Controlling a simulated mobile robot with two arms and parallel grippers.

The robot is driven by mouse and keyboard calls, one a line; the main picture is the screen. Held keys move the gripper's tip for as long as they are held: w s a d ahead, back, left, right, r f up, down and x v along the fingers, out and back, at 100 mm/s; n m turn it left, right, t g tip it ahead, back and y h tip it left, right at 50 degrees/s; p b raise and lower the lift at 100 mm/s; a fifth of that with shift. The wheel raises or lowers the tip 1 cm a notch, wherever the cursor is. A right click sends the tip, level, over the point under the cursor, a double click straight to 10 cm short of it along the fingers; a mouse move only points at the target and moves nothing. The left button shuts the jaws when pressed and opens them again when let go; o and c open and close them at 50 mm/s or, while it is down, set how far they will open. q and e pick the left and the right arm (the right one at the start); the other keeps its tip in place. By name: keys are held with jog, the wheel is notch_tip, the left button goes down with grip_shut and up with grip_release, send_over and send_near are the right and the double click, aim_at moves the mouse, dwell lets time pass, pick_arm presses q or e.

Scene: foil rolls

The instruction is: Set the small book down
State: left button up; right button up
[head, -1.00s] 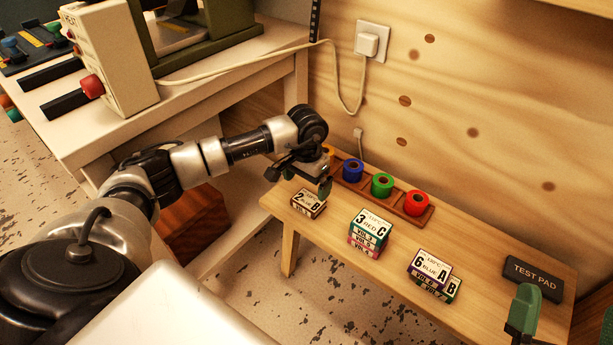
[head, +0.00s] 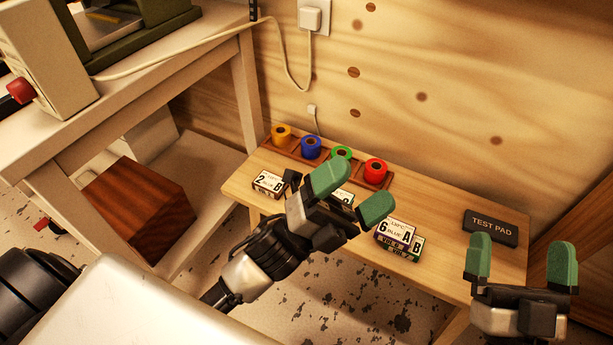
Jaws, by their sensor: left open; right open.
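Small label-topped books lie on a low wooden bench (head: 440,197). A book marked 2 B (head: 269,183) lies at the left. A book marked 6 A (head: 397,231) lies on top of another book at the right. Between them a middle stack (head: 343,198) is mostly hidden behind my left gripper. My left gripper (head: 352,193) is open, with green fingers apart, in front of that stack; I see nothing held in it. My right gripper (head: 521,260) is open and empty at the lower right. I cannot tell which book is the small one.
Yellow (head: 281,133), blue (head: 311,147), green (head: 341,154) and red (head: 375,170) rolls stand along a wooden rack at the back. A dark test pad (head: 490,227) lies at the right of the bench. A brown wooden block (head: 140,215) sits on the left table's lower shelf.

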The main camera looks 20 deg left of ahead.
pick_arm(q)
jog(key=a+n+t+y, duration=0.3)
jog(key=n+y, duration=0.4)
jog(key=n, duration=0.5)
jog(key=a+f+n+t+y, duration=0.1)
jog(key=a+n+t+y, duration=0.2)
jog(key=n+y, duration=0.4)
jog(key=a+n, duration=0.1)
jog(key=n, duration=0.4)
jog(key=shift+s+a+t, duration=0.15)
jog(key=shift+s+t, duration=0.1)
jog(key=shift+t, duration=0.15)
